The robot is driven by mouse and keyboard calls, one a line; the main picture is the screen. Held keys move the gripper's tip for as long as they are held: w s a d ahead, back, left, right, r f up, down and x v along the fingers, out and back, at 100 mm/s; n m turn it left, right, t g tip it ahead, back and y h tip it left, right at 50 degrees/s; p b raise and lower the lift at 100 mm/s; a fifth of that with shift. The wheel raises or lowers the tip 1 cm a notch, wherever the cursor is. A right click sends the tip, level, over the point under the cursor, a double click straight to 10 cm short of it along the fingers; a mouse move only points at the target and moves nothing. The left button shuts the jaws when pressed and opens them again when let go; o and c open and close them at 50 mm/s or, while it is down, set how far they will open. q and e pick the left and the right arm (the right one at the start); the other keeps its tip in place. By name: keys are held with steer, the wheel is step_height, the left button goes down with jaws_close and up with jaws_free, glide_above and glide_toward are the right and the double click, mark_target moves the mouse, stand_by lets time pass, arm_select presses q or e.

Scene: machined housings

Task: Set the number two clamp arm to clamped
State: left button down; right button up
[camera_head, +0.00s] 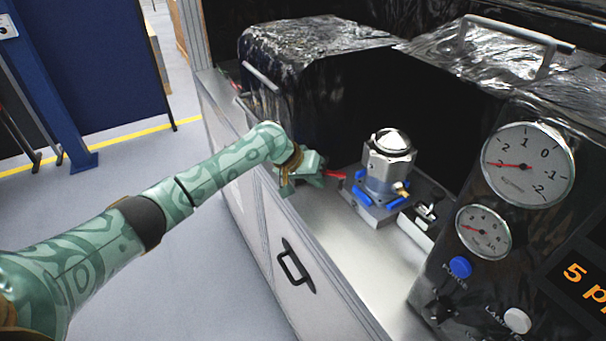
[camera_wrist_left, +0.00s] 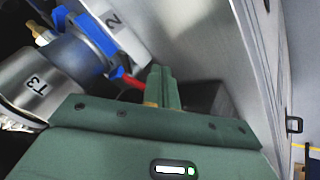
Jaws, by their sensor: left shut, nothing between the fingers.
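The machined housing (camera_head: 388,165), a silver body with a domed top, stands upright on a fixture with blue clamp parts (camera_head: 369,194). In the left wrist view the housing (camera_wrist_left: 38,85) is marked T3. A plate marked 2 (camera_wrist_left: 113,22) lies beside a red handle (camera_wrist_left: 130,81), which I take as the number two clamp arm; the red handle (camera_head: 336,174) also shows in the head view. My left gripper (camera_head: 322,172) is shut and empty, its fingers (camera_wrist_left: 160,75) close to the red handle's end. I cannot tell if they touch. My right gripper is out of view.
A gauge panel (camera_head: 482,190) with two dials and buttons stands at the right. A dark cover (camera_head: 310,50) rises behind my left gripper. A black and silver part (camera_head: 428,211) sits right of the housing. The steel bench top (camera_head: 370,260) in front is clear.

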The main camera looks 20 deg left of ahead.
arm_select(q)
steer(key=shift+w+d+r, duration=0.1)
steer(key=shift+d, duration=0.65)
steer(key=shift+w+d+r, duration=0.1)
steer(key=shift+d, duration=0.65)
